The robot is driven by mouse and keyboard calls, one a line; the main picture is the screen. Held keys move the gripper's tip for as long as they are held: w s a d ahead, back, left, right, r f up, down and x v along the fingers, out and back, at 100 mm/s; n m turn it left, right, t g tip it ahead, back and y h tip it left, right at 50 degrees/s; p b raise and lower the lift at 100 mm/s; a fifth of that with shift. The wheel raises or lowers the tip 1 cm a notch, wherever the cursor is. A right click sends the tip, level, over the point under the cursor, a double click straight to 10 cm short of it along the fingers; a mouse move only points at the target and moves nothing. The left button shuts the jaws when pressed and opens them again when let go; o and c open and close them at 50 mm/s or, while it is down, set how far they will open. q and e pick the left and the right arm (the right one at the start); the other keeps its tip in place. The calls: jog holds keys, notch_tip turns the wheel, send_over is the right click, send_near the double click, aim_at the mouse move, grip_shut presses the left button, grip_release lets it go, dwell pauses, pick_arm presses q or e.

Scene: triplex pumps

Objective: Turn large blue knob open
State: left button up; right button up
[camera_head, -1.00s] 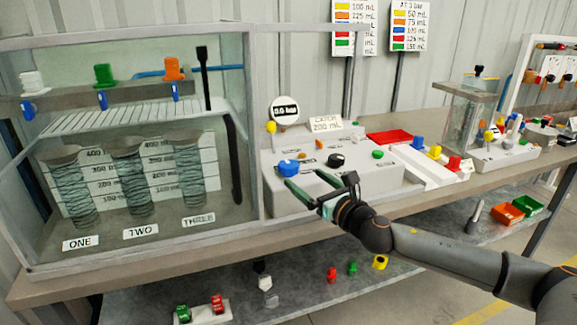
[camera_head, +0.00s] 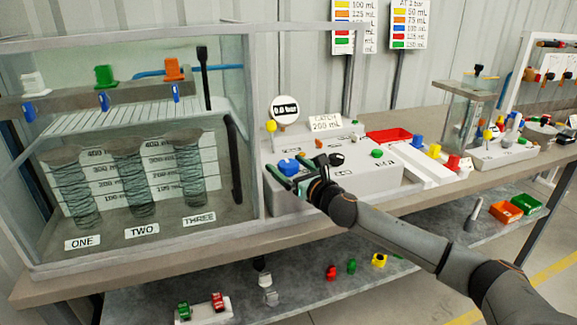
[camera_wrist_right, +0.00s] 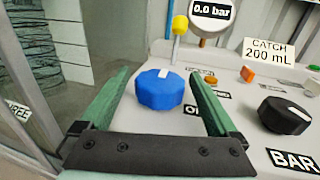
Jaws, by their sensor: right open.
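The large blue knob (camera_head: 288,166) sits on the left part of the grey control box (camera_head: 340,187). In the right wrist view the blue knob (camera_wrist_right: 160,89) shows between the two green fingers, ahead of the palm, with clear gaps on both sides. My right gripper (camera_head: 281,179) is open, its fingers reaching toward the knob from the front right. It also shows in the right wrist view (camera_wrist_right: 165,85). A label beside the knob is partly hidden by the right finger. My left gripper is not in view.
A black knob (camera_wrist_right: 286,115) stands right of the blue knob. A yellow-topped post (camera_wrist_right: 180,27) and a gauge (camera_wrist_right: 211,14) reading 0.0 bar stand behind it. The glass tank's frame (camera_head: 255,120) is close on the left.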

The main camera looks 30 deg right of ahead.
jog(key=shift+c, duration=0.4)
jog(key=c, duration=1.3)
jog(key=shift+a+r+m+h+p, duration=0.1)
jog(key=shift+r+m+h+p, duration=0.05)
jog(key=shift+m+h+p, duration=0.6)
jog(key=m+h+p, duration=0.1)
jog(key=h, duration=0.1)
jog(key=shift+g+h, duration=0.3)
jog(key=shift+h, duration=0.05)
jog(key=m+g+h+p, duration=0.1)
jog(key=m+h+p, duration=0.1)
jog(key=h, duration=0.1)
jog(key=shift+m, duration=0.25)
jog(key=shift+m+g+h+p, duration=0.7)
jog(key=shift+m+g+h, duration=0.25)
jog(key=shift+h, duration=0.55)
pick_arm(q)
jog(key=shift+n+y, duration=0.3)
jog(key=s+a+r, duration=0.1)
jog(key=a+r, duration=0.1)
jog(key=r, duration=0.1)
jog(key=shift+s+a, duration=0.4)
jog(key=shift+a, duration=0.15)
pick_arm(e)
jog(key=shift+m+g+h, duration=0.25)
jog(key=shift+m+h, duration=0.1)
jog(key=shift+h, duration=0.05)
